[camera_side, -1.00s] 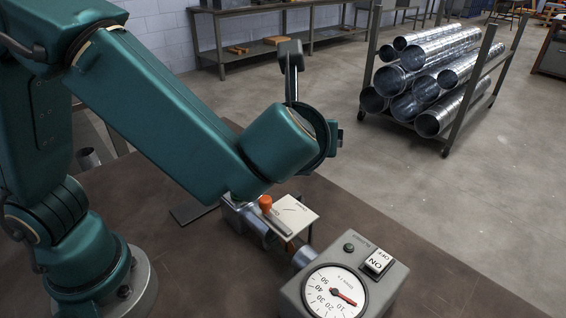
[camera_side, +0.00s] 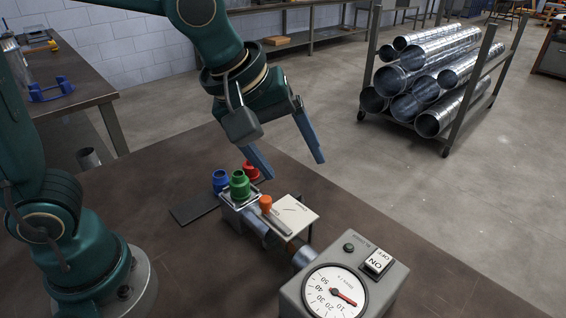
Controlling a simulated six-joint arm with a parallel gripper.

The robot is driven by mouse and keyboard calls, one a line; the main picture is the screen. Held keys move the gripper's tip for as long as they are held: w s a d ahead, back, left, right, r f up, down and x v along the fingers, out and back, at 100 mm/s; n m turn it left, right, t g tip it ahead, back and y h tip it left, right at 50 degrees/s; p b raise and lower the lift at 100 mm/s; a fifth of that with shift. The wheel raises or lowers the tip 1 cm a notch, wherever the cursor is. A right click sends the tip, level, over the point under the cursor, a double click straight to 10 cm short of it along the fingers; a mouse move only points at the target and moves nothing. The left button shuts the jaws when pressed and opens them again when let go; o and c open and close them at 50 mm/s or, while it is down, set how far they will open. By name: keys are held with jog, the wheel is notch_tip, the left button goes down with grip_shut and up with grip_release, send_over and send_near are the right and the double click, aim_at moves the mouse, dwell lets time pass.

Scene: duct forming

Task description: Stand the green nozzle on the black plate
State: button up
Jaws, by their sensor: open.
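The green nozzle (camera_side: 239,185) stands upright at the near end of a group of nozzles, at or on the metal frame of the duct fixture (camera_side: 232,204); its exact seat is hard to tell. The black plate (camera_side: 190,216) lies flat on the brown table to the left of the fixture, and its bare left part shows. My gripper (camera_side: 292,170) is open and empty, with its two blue-grey fingers pointing down, above and to the right of the nozzles. It touches none of them.
A blue nozzle (camera_side: 220,180) and a red nozzle (camera_side: 250,171) stand close behind the green one. A grey gauge box (camera_side: 345,275) stands at the front.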

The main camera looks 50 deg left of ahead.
aim_at(236, 179)
jog(key=s+a+f+y, duration=0.1)
jog(key=a, duration=0.2)
jog(key=s+a+f+m+g+y, duration=0.1)
jog(key=a+f, duration=0.1)
jog(key=a, duration=0.1)
jog(key=s+a+f+m+y, duration=0.1)
jog(key=a+y, duration=0.1)
jog(key=a, duration=0.1)
jog(key=shift+s+a+f+g, duration=0.15)
jog(key=shift+s+a+g, duration=0.1)
jog(key=shift+a+g, duration=0.05)
jog(key=shift+x, duration=3.05)
jog(key=shift+s+d, duration=0.1)
jog(key=shift+d, duration=0.1)
grip_shut()
